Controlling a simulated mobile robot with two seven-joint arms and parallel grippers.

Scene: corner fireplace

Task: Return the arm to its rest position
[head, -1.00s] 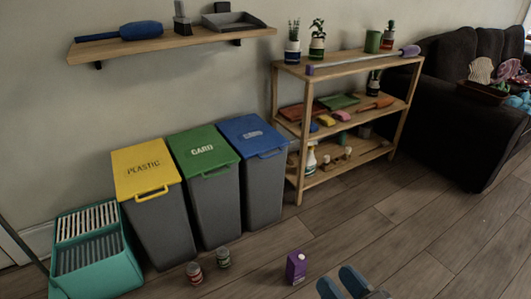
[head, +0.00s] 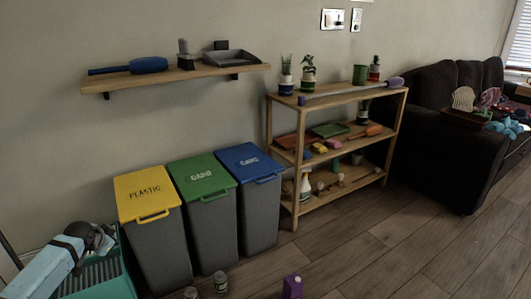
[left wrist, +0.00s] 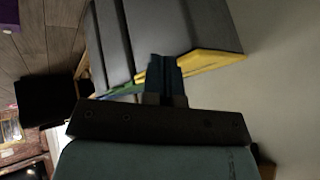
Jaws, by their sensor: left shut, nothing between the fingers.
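My left arm (head: 45,272) comes in at the lower left of the head view, a light blue link with a dark joint over the teal crate. My left gripper (left wrist: 165,66) shows in the left wrist view, its two blue fingers shut together with nothing between them. The grey bins with yellow, green and blue lids stand behind the fingers in that view; how far apart they are is hard to tell. My right gripper is in neither view.
The teal crate (head: 105,275) is partly hidden by my arm. Right of it stand the yellow-lidded bin (head: 155,245), green-lidded bin (head: 212,225) and blue-lidded bin (head: 260,212). A wall shelf (head: 180,77) hangs above. A purple carton (head: 292,287) and two cans stand on the floor.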

